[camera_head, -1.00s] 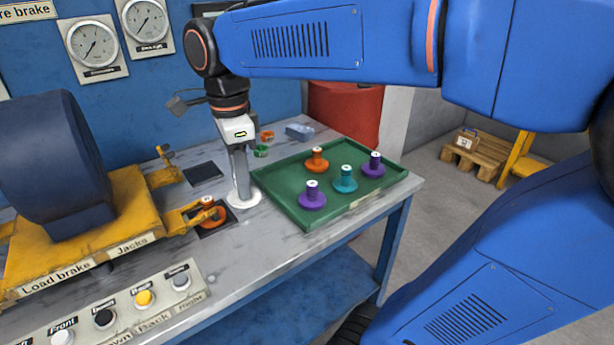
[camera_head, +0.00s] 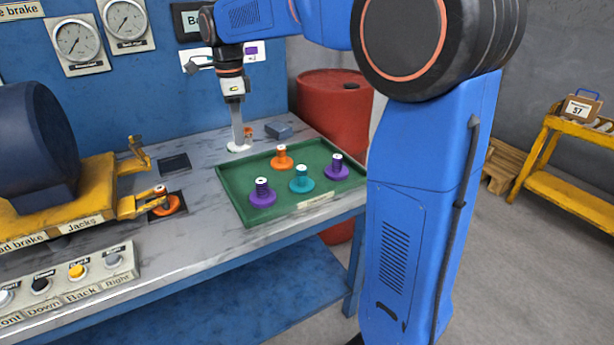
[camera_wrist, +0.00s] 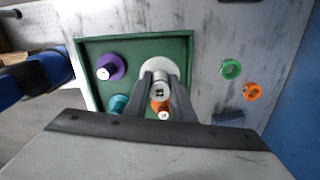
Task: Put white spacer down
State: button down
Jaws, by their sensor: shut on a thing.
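The white spacer (camera_head: 239,148) is a pale flanged disc with a short stem. It is at the lower end of my gripper (camera_head: 237,138), over the back part of the worktop, behind the green tray. In the wrist view, my gripper (camera_wrist: 161,88) is shut on the stem, and the white flange of the spacer (camera_wrist: 158,66) shows past the fingertips. I cannot tell whether the spacer touches the surface below.
The green tray (camera_head: 229,192) holds several purple, teal and orange spacers. A green ring (camera_wrist: 230,69), an orange ring (camera_wrist: 253,92) and a blue-grey block (camera_head: 279,130) lie nearby. The yellow load brake (camera_head: 97,178) stands left. A red barrel (camera_head: 335,105) stands behind.

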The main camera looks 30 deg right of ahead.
jog(key=shift+w+d+f, duration=0.2)
notch_tip(320, 180, down, 10)
jog(key=shift+d+r, duration=0.1)
jog(key=shift+r, duration=0.05)
dwell(0.4)
jog(key=c, duration=1.5)
grip_release()
